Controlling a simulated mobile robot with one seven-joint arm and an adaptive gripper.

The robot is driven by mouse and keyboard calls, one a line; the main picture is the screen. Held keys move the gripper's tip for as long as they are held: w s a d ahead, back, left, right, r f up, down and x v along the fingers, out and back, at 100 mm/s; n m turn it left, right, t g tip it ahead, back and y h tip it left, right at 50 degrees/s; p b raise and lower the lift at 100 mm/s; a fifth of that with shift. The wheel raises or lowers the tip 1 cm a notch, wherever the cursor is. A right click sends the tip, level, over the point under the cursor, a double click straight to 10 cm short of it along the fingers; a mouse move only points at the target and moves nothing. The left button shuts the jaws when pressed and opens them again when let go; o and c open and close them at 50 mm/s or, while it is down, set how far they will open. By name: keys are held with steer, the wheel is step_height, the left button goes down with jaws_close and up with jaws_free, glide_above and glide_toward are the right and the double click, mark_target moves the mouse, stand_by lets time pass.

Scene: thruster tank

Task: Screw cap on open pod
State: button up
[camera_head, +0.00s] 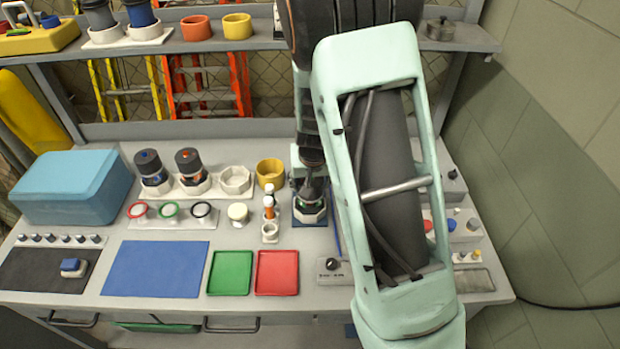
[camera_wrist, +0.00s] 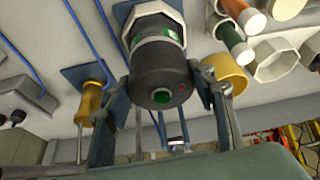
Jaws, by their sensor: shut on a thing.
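In the wrist view, my gripper (camera_wrist: 160,98) is shut on a dark grey cap (camera_wrist: 155,75) with a green dot on its top, one finger on each side. The cap sits at the end of a clear pod (camera_wrist: 153,38) with a green band, and no gap shows between them. I cannot tell how tightly it is seated. The pod stands in a white holder (camera_wrist: 150,12) on a blue plate. In the head view, the pod (camera_head: 310,203) is upright on the blue plate (camera_head: 310,221), below my gripper (camera_head: 312,186), partly hidden by the arm.
A yellow cup (camera_head: 270,172) and an empty white holder (camera_head: 235,180) stand left of the pod. Two capped pods (camera_head: 153,172) (camera_head: 190,170) are farther left. Small tubes (camera_head: 269,208) stand close by. A blue mat (camera_head: 156,268), green tray (camera_head: 230,273) and red tray (camera_head: 276,273) lie in front.

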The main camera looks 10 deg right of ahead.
steer(key=shift+d+m+h, duration=0.1)
steer(key=shift+m+h, duration=0.5)
steer(key=shift+m, duration=0.7)
steer(key=m+g+h, duration=0.1)
steer(key=m, duration=0.2)
steer(key=shift+d+m, duration=0.1)
steer(key=shift+m, duration=0.6)
steer(key=o, duration=1.1)
steer(key=shift+d, duration=0.1)
steer(key=shift+o, duration=0.3)
